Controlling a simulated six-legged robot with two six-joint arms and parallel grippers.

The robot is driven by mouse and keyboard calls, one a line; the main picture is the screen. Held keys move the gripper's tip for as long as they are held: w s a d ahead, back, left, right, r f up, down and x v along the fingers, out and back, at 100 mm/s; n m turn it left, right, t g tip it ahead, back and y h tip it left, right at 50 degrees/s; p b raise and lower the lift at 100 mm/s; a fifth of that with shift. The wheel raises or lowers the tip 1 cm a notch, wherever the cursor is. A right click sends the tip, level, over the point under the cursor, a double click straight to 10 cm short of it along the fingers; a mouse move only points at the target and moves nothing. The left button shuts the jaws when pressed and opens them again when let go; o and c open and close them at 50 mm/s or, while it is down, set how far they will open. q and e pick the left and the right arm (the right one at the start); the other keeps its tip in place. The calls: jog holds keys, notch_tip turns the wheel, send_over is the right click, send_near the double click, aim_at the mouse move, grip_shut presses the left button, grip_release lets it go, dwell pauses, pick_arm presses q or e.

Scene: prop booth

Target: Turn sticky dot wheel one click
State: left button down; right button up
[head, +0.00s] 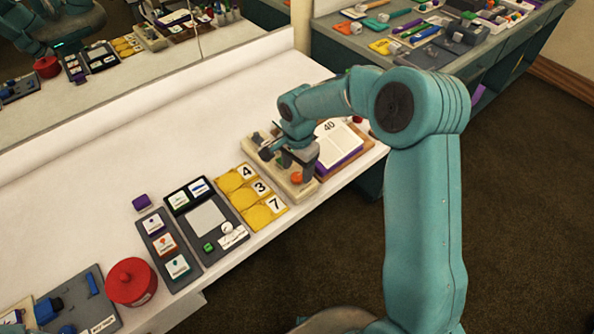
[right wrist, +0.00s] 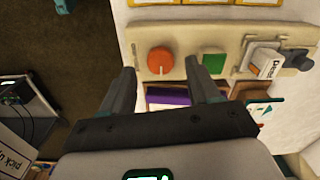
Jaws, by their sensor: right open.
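A beige board (head: 262,148) lies near the front edge of the white counter. A round orange dial (right wrist: 160,60) on it looks like the wheel, though I cannot read a name. It also shows in the head view (head: 297,178). Beside it are a green block (right wrist: 213,60) and a grey part with a white label (right wrist: 265,62). My right gripper (right wrist: 160,66) is open and empty, pointing at the board. In the right wrist view its fingertips lie either side of the orange dial; I cannot tell how much gap is left. My left gripper is not in view.
Yellow number cards (head: 262,188), a dark panel (head: 207,222) and a red round box (head: 131,281) stand to the left. A mirror (head: 110,70) backs the counter. The counter behind the board is clear.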

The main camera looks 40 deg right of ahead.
jog(key=shift+f, duration=1.2)
jog(key=c, duration=1)
jog(key=shift+c, duration=0.2)
jog(key=shift+w+n, duration=0.1)
jog(key=shift+n, duration=0.3)
jog(key=n+b, duration=0.1)
jog(key=n, duration=0.1)
jog(key=shift+n, duration=0.4)
jog(key=n+b, duration=0.1)
jog(key=n, duration=0.3)
jog(key=shift+n, duration=0.3)
jog(key=n, duration=0.4)
jog(key=shift+r+n+b, duration=0.1)
jog(key=shift+n+b, duration=0.2)
jog(key=shift+b, duration=0.05)
jog(key=n, duration=0.4)
jog(key=shift+d+n, duration=0.1)
jog(key=shift+n, duration=0.3)
